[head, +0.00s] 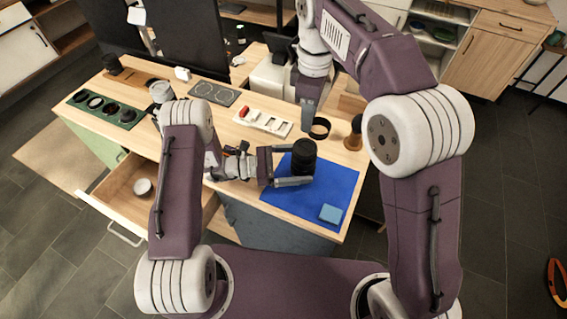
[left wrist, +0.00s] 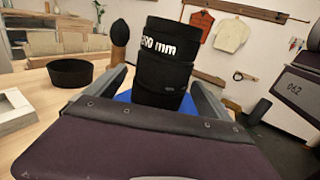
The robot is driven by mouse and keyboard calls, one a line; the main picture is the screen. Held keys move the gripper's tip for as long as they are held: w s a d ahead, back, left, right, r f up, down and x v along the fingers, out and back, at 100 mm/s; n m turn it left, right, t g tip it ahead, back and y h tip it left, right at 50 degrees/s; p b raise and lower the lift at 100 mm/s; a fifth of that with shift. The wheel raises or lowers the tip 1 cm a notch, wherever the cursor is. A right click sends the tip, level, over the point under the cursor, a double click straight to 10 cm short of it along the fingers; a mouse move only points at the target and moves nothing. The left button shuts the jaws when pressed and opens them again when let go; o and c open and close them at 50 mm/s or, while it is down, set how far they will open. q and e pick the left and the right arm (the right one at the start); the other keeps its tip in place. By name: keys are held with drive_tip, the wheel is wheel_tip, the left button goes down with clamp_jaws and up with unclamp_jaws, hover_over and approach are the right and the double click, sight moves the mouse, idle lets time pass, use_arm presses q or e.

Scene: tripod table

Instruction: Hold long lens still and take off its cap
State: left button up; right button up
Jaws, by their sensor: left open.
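The long lens (head: 303,157) is a black cylinder standing upright on the blue mat (head: 338,186). In the left wrist view the lens (left wrist: 163,62) fills the middle, with white "00 mm" lettering near its top. My left gripper (head: 298,166) is open around the lens, one finger on each side; contact is not clear. The lens's upper end looks dark, and I cannot make out the cap's edge. My right gripper (head: 308,112) points down behind the lens, apart from it; its opening does not show.
A black ring (head: 320,128) and a wooden-handled tool (head: 354,134) stand behind the lens. A light blue block (head: 330,213) lies on the mat's front. A white tray (head: 262,122) and a green tray (head: 104,110) lie left. An open drawer (head: 125,192) juts out at the left.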

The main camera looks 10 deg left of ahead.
sight(305, 147)
use_arm(q)
drive_tip(key=shift+w+d, duration=0.15)
drive_tip(key=shift+d, duration=0.5)
clamp_jaws()
use_arm(e)
drive_tip(key=o, duration=0.5)
drive_tip(key=shift+f, duration=0.15)
drive_tip(key=o, duration=0.4)
drive_tip(key=shift+f+m, duration=0.3)
drive_tip(key=shift+m, duration=0.3)
wheel_tip(305, 147, down, 9)
drive_tip(key=shift+f, duration=0.1)
drive_tip(key=shift+c, duration=0.4)
drive_tip(key=c, duration=1.4)
